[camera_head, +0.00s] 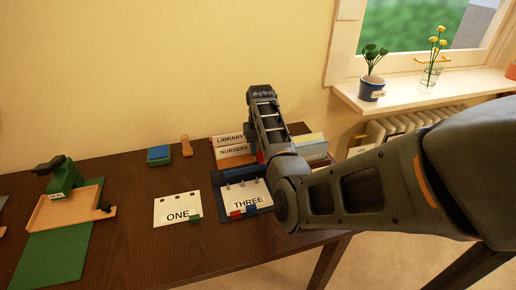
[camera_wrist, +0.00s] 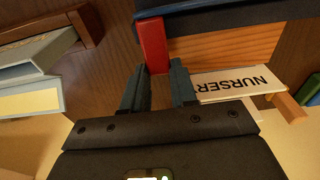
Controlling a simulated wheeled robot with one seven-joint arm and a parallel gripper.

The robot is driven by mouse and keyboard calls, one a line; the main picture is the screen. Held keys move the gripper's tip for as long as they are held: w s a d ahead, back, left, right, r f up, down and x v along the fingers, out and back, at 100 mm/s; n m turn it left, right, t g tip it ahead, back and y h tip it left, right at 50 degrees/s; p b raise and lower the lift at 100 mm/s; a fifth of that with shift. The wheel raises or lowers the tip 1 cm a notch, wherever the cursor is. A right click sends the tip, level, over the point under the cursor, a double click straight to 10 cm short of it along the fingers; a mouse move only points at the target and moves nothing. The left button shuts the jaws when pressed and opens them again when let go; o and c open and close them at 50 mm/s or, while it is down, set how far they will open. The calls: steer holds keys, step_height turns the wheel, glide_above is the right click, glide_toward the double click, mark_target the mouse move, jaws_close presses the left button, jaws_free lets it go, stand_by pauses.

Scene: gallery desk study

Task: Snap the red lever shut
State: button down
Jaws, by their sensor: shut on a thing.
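The red lever (camera_wrist: 152,42) stands out from the edge of a dark blue board (camera_wrist: 235,17) in the wrist view. My gripper (camera_wrist: 158,72) is closed on the lever's near end, with one dark finger on each side. In the head view the dark blue binder (camera_head: 226,205) lies on the desk and carries a card reading THREE (camera_head: 248,198). A small red part (camera_head: 260,157) shows at its back edge beside my arm. My arm hides the gripper's fingertips there and the binder's right side.
NURSERY (camera_head: 233,152) and LIBRARY (camera_head: 229,139) cards stand behind the binder. A card reading ONE (camera_head: 177,211) lies to its left, with blue and green blocks (camera_head: 159,154) farther back. A wooden tray with a green stamp (camera_head: 66,178) is at the left. Bare dark desk (camera_head: 130,225) lies between.

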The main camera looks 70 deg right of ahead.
steer(key=s+a+t+h, duration=0.1)
steer(key=a+r+t+h, duration=0.1)
steer(key=h, duration=0.1)
steer(key=shift+s+r+t, duration=0.15)
steer(key=shift+s+t, duration=0.2)
steer(key=shift+t, duration=0.05)
steer(key=shift+s+a+r+t+h+b, duration=0.1)
steer(key=shift+s+a+t+h+b, duration=0.35)
steer(key=shift+t+h, duration=0.2)
steer(key=shift+s+a+t+h+b, duration=0.3)
steer(key=shift+a+t+h+b, duration=0.2)
steer(key=shift+h+b, duration=0.35)
steer(key=s+a+t+h+b, duration=0.1)
steer(key=b, duration=0.3)
steer(key=s+a+t+h+b, duration=0.1)
steer(key=t+h+b, duration=0.1)
steer(key=b, duration=0.2)
steer(key=a+f+t+h+b, duration=0.1)
steer(key=h+b, duration=0.1)
steer(key=b, duration=0.3)
steer(key=shift+s+f+t, duration=0.1)
steer(key=shift+s+t, duration=0.15)
steer(key=shift+s, duration=0.15)
steer(key=shift+s+a+t+h+b, duration=0.25)
steer(key=shift+t+h+b, duration=0.15)
steer(key=shift+b, duration=0.75)
steer(key=c, duration=0.9)
jaws_free()
